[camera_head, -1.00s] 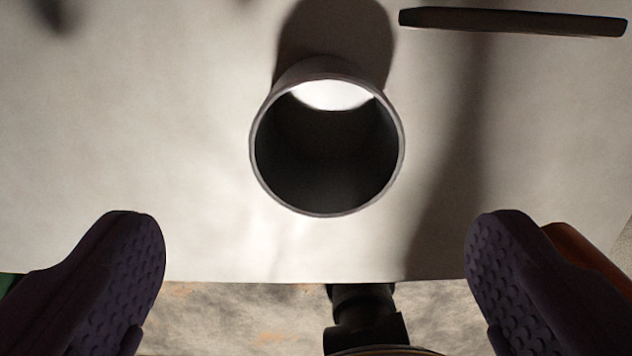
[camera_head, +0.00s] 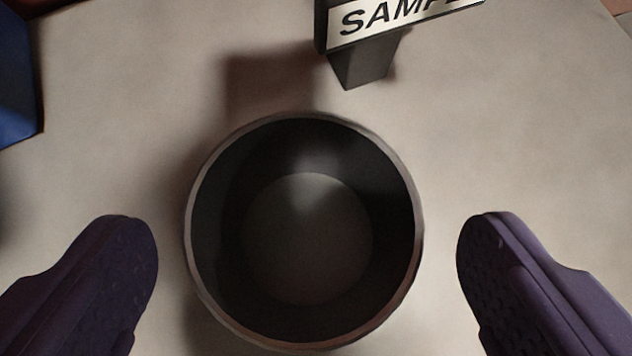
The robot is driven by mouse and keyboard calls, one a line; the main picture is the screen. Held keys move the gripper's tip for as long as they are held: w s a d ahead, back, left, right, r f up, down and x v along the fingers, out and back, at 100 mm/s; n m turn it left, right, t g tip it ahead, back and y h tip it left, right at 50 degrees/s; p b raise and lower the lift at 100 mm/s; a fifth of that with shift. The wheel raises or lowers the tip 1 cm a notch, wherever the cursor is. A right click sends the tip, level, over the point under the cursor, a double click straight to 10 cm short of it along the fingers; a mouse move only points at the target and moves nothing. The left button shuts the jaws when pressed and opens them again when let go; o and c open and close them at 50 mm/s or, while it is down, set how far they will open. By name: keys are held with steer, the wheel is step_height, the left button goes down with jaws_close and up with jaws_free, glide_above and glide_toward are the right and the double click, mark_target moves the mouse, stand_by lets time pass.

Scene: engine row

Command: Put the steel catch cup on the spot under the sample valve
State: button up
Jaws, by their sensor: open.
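The steel catch cup (camera_head: 310,250) stands upright on a pale surface, and I look down into its open, empty-looking mouth. My gripper (camera_head: 308,222) is open. One dark purple finger is left of the cup and the other is right of it, with a visible gap on each side. I cannot tell how high the fingers are against the rim. A dark post with a white label (camera_head: 400,18) reading "SAMP…", cut off by the top edge, stands behind the cup. I cannot make out the valve itself or a marked spot.
A blue object (camera_head: 15,75) stands at the upper left edge. The pale surface (camera_head: 530,130) is clear to the right of the cup and between the blue object and the cup. Reddish-brown edges show in the top corners.

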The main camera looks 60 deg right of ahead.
mark_target(307, 159)
steer(key=b+x, duration=0.1)
steer(key=x, duration=0.2)
steer(key=shift+w+d+f, duration=0.15)
steer(key=shift+w+f, duration=0.05)
steer(key=shift+f, duration=0.1)
steer(key=c, duration=1.1)
steer(key=shift+r, duration=0.15)
